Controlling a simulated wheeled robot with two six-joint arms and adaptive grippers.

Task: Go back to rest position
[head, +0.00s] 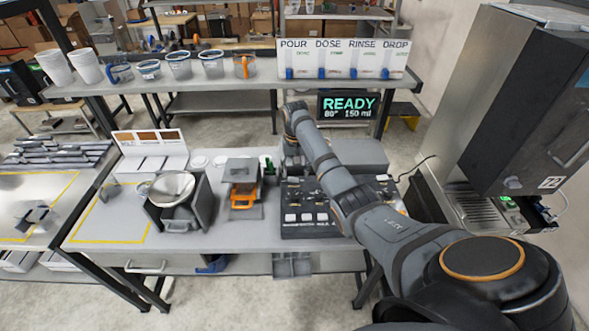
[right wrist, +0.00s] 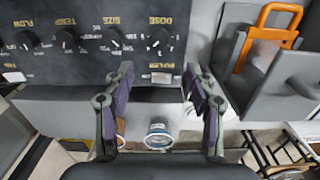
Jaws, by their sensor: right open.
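My right gripper (right wrist: 158,72) is open and empty in the right wrist view, its two dark fingers apart in front of a black control panel (right wrist: 95,45) with several knobs. Whether a fingertip touches the panel is not clear. In the head view my right arm comes in from the lower right and reaches over the panel (head: 305,218); its fingers are hard to make out there. My left arm and gripper do not show.
A steel funnel (head: 172,187) and an orange-handled device (head: 243,198) stand left of the panel. A large dispenser (head: 525,110) is at the right. Several cups line the back shelf, with a READY display (head: 348,106) below. A yellow-outlined area (head: 110,222) is mostly clear.

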